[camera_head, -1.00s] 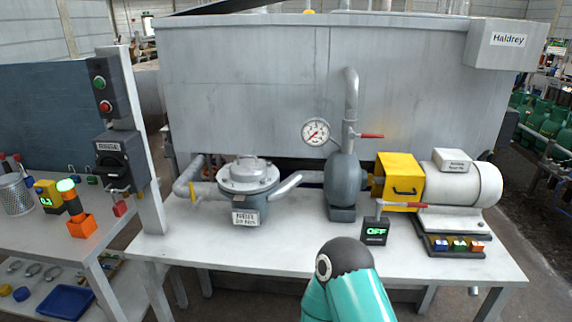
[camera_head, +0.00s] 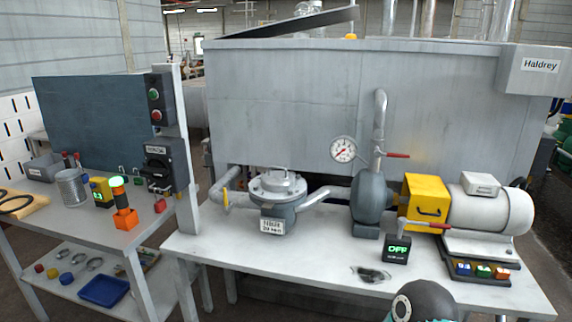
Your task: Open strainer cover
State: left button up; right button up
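The strainer (camera_head: 278,208) is a grey round housing on the white table, with a label plate (camera_head: 271,226) on its front. Its round cover (camera_head: 277,186) sits on top and has a handle (camera_head: 280,170). The cover looks seated on the body. A pipe with a yellow lever (camera_head: 225,194) joins the strainer from the left, and another pipe leads right to the pump. One teal and dark arm part of mine shows at the bottom edge. Neither gripper is in view.
The table holds the grey pump (camera_head: 369,196), yellow coupling guard (camera_head: 424,200), motor (camera_head: 490,209), OFF display (camera_head: 397,249) and colored buttons (camera_head: 482,271). A dark patch (camera_head: 371,274) lies near the front. A switch post (camera_head: 185,150) stands left. The table front before the strainer is clear.

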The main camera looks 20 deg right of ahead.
aim_at(273, 185)
jog(key=u, duration=0.05)
jog(key=i, duration=1)
jog(key=z, duration=0.05)
